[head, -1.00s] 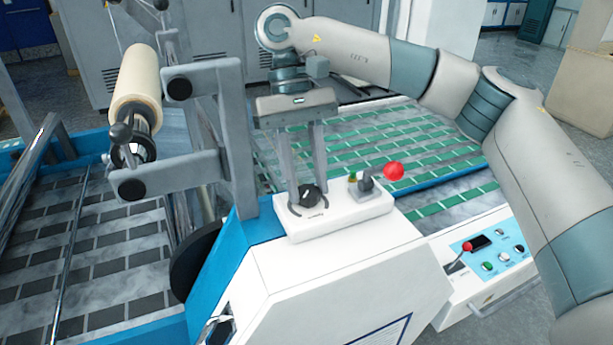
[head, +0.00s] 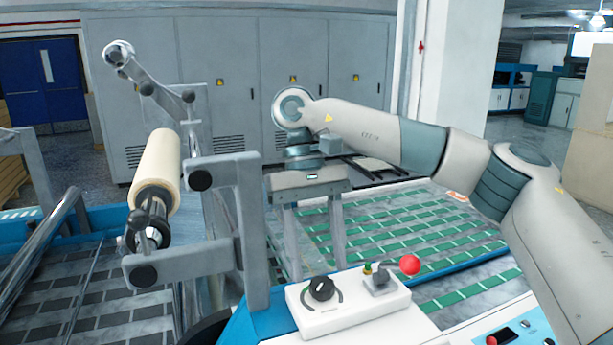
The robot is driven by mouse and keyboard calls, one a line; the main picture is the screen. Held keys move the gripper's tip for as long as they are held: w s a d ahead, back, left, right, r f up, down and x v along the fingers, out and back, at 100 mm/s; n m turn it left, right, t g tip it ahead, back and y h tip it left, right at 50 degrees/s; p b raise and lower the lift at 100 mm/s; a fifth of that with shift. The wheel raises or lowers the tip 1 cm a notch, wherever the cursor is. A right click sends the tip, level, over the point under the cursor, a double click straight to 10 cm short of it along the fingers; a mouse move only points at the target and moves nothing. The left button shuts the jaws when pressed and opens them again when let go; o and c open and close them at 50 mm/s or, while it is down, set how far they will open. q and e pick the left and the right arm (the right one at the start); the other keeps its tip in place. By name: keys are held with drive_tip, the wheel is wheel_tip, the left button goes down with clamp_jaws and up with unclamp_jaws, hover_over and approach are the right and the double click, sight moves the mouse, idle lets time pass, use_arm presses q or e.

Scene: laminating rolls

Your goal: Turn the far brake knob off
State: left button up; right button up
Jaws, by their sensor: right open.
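A black rotary knob (head: 321,288) with a dark arc mark around it sits on top of a white control box (head: 352,316). It is the knob nearest my right gripper; any label is too small to read. My right gripper (head: 316,262) points down with its two grey fingers spread and nothing between them. The fingertips appear at the back edge of the box, just above and behind the knob in the picture. I cannot tell whether they touch anything. My left gripper is not in view.
Beside the knob stands a small grey lever (head: 378,279) near a red ball (head: 410,265). A cream roll (head: 156,170) on grey brackets stands at the left. A green-patterned bed (head: 430,240) lies behind the box. Grey cabinets (head: 240,80) line the back.

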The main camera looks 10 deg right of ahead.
drive_tip(key=p+v, duration=0.2)
drive_tip(key=v, duration=1.3)
drive_tip(key=shift+s+d+f, duration=0.1)
drive_tip(key=shift+f, duration=0.05)
